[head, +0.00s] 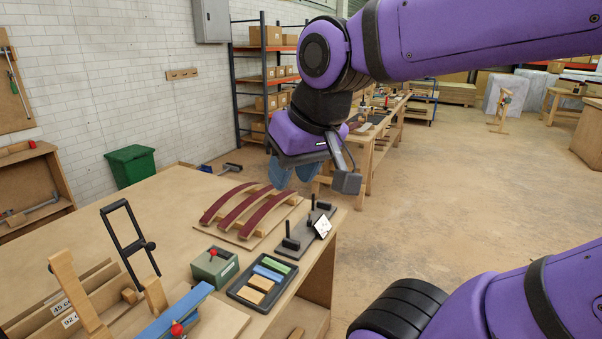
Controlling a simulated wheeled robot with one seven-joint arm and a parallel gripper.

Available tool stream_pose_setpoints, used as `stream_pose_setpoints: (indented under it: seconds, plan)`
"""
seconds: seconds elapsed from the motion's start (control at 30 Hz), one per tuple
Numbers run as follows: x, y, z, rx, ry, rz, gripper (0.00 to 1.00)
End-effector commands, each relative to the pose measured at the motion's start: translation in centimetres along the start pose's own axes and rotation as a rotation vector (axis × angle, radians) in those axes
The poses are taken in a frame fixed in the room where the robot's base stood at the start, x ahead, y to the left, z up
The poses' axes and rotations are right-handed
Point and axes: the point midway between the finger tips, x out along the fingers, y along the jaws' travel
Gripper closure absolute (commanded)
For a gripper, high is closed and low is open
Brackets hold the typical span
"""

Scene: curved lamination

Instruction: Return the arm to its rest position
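My purple arm reaches in from the upper right. My gripper (294,173) hangs at its end, above the far right edge of the wooden workbench (185,190). Its two blue fingers point down and look apart, with nothing seen between them. A dark grey block, apparently mounted on the wrist, hangs at its right. Below and to the left, curved dark red strips (240,208) lie side by side across wooden supports on a board. The gripper is clear of them.
On the bench are a stand with black posts (305,232), a dark tray (262,282) of coloured blocks, a green box with a red knob (214,266) and a blue bar (172,315) with wooden pieces. A green bin (131,166) stands behind. Open floor lies right.

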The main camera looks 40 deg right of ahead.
Motion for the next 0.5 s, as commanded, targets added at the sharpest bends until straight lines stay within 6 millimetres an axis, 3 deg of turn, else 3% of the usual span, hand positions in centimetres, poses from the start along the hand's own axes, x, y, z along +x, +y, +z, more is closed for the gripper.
stream_pose_setpoints:
  seconds: [0.2, 0.5]
  plan:
    - [-0.8, 0.1, 1.7, -0.118, 0.023, 0.018, 0.61]
    - [-0.8, 0.1, 1.7, -0.123, 0.023, 0.019, 0.61]
